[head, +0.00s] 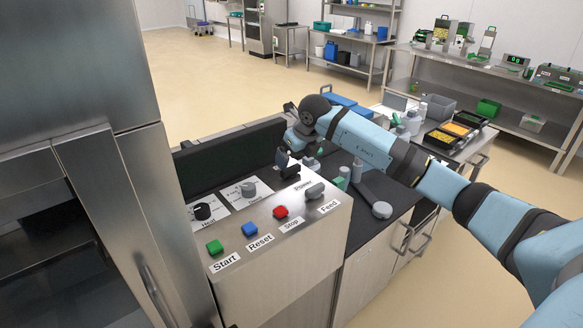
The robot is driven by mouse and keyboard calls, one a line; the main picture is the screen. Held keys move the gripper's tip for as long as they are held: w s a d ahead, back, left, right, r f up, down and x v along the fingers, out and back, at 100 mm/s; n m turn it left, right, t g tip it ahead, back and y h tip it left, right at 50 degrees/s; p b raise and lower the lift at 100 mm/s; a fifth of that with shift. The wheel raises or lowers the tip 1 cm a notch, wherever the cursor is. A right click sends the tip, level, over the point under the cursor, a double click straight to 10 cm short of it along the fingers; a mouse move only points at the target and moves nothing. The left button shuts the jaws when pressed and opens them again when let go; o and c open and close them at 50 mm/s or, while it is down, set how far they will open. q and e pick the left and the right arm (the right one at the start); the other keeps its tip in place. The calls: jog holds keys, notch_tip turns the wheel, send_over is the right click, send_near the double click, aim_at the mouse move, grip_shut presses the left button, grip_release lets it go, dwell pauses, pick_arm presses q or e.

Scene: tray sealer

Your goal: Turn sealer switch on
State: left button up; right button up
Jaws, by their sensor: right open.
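The sealer's steel control panel (285,245) is at lower centre in the head view. A label reading "Power" (302,185) is at its right end. My right gripper (287,168) is right above that label, pointing down at the panel, with its jaws open. The power switch itself is hidden or cannot be told apart from the dark gripper fingers, so I cannot tell its position or whether the gripper touches it. My left gripper is not in view.
The panel also carries black (202,211) and grey (248,189) knobs, green Start (214,247), blue Reset (249,230) and red Stop (281,212) buttons, and a grey Feed control (315,190). A tall steel cabinet (75,70) stands close on the left.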

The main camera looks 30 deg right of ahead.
aim_at(291, 168)
jog(key=x, duration=0.4)
jog(key=shift+f, duration=0.2)
jog(key=shift+w+f, duration=0.3)
jog(key=shift+f, duration=0.3)
jog(key=shift+c, duration=0.8)
jog(key=c, duration=0.8)
jog(key=shift+o, duration=0.2)
